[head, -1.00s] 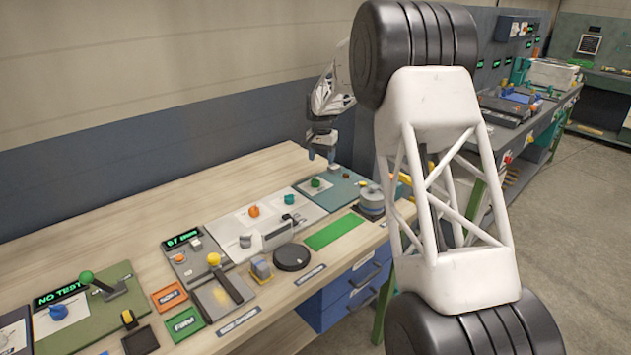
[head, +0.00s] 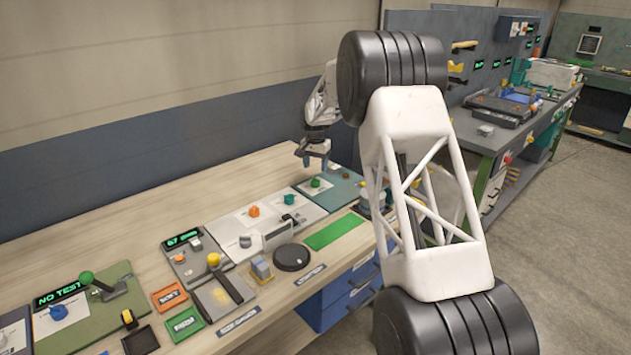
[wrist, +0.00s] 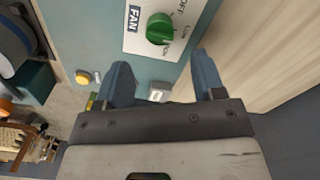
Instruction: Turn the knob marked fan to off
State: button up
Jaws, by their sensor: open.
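The green fan knob (wrist: 160,28) sits on a white plate (wrist: 139,40) marked FAN, with OFF and LOW lettered around it, on a teal panel. In the head view the green knob (head: 316,182) is near the far end of the bench, just below my gripper. My gripper (head: 316,166) is above the panel with its fingers pointing down. In the wrist view the two blue-grey fingers of my gripper (wrist: 163,80) are spread with nothing between them. The knob lies beyond the fingertips, apart from them. Its exact pointer setting is hard to read.
A yellow-orange button (wrist: 84,77) and a small grey switch (wrist: 158,91) are near the fingers. An orange knob (head: 254,211) and a teal knob (head: 289,199) stand on the neighbouring white panel. Bare wood lies behind the panels.

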aim_at(315, 179)
jog(key=shift+f, duration=3.4)
jog(key=c, duration=0.9)
